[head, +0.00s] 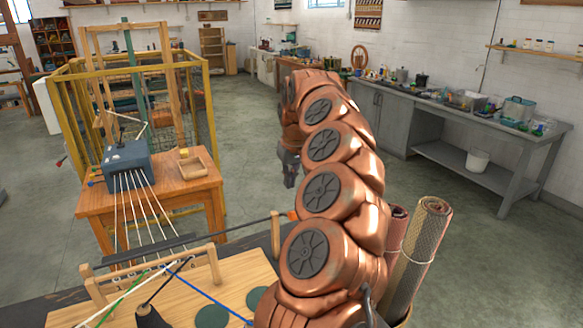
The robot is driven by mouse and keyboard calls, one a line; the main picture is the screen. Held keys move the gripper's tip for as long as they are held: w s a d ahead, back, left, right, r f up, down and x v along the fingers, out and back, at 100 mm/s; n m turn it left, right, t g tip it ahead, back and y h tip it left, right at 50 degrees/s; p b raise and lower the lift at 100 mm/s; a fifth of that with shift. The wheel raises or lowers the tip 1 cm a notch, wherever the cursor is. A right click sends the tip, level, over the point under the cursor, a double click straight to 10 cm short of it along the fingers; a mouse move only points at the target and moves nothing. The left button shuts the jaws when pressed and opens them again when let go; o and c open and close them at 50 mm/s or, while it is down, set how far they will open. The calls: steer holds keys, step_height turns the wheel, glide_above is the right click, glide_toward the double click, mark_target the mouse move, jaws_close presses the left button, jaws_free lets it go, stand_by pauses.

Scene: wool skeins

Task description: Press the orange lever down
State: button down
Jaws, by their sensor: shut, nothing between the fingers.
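The orange lever's tip (292,215) shows just left of my copper-coloured arm. It is at the right end of a thin dark rod that runs left over a wooden bench. The rod passes by a wooden post (276,236). My dark gripper (290,182) points downward, above the orange tip in the picture. It is shut and empty. A gap shows between the gripper and the orange tip, but their difference in depth is hard to judge. My arm may hide part of the area right of the tip.
The front bench (235,275) holds a numbered wooden rack with coloured cords and dark green discs. Behind stand a wooden table (150,195) with a blue-grey box (127,160), and a yellow cage (205,115). Rolled rugs (425,245) stand right of my arm. Open floor lies beyond.

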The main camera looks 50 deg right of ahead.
mark_target(288, 214)
steer(key=p+x, duration=0.1)
steer(key=x, duration=0.2)
steer(key=shift+s+f, duration=0.1)
steer(key=shift+f, duration=0.3)
steer(key=shift+s+a+f+p, duration=0.25)
steer(key=shift+s+f, duration=0.2)
steer(key=shift+f, duration=0.25)
steer(key=shift+s+a+f+p, duration=0.1)
steer(key=shift+s+f+p, duration=0.3)
steer(key=shift+f, duration=0.35)
steer(key=shift+f+b, duration=0.15)
steer(key=shift+b, duration=0.2)
